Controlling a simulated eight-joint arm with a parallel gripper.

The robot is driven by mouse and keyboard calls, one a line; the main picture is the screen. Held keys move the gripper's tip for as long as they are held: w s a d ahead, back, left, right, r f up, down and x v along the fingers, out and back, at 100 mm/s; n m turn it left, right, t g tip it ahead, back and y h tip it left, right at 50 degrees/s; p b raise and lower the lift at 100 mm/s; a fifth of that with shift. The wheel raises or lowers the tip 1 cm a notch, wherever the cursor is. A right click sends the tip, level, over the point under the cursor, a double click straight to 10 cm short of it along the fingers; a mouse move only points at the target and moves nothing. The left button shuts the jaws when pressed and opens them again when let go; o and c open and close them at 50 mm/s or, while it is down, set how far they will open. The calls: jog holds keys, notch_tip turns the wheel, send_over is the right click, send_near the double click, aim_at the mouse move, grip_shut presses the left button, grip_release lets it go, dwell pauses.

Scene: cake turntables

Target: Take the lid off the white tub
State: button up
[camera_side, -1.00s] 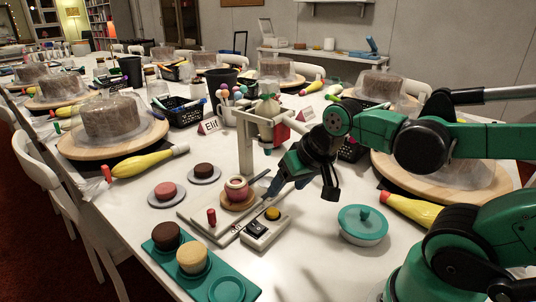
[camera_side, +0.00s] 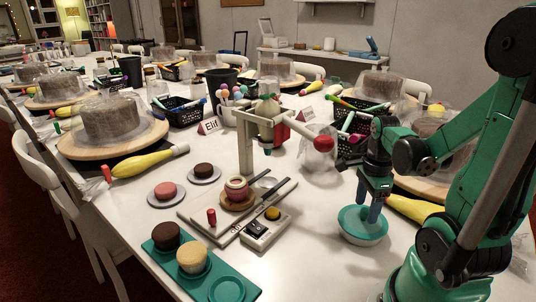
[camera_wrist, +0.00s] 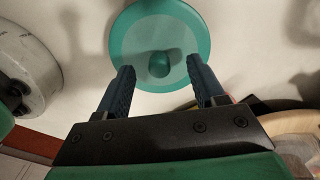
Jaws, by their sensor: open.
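The white tub (camera_side: 362,237) stands on the table at the right, close to my base. Its round teal lid (camera_side: 350,218) sits on top, with a small teal knob in the middle. In the wrist view the lid (camera_wrist: 137,45) is seen from above and its knob (camera_wrist: 159,65) lies just beyond and between my fingertips. My gripper (camera_side: 369,204) points down over the lid. It also shows in the wrist view (camera_wrist: 159,75), open with dark blue fingers apart and nothing between them. The side view does not show clearly how high the fingertips are above the lid.
A yellow piping bag (camera_side: 412,209) lies just right of the tub. A small box with a yellow button (camera_side: 272,213) and a white stand (camera_side: 245,150) are to the left. A cake board (camera_side: 440,187) is behind my arm. Table between box and tub is clear.

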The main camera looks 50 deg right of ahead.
jog(key=shift+f, duration=0.9)
grip_shut()
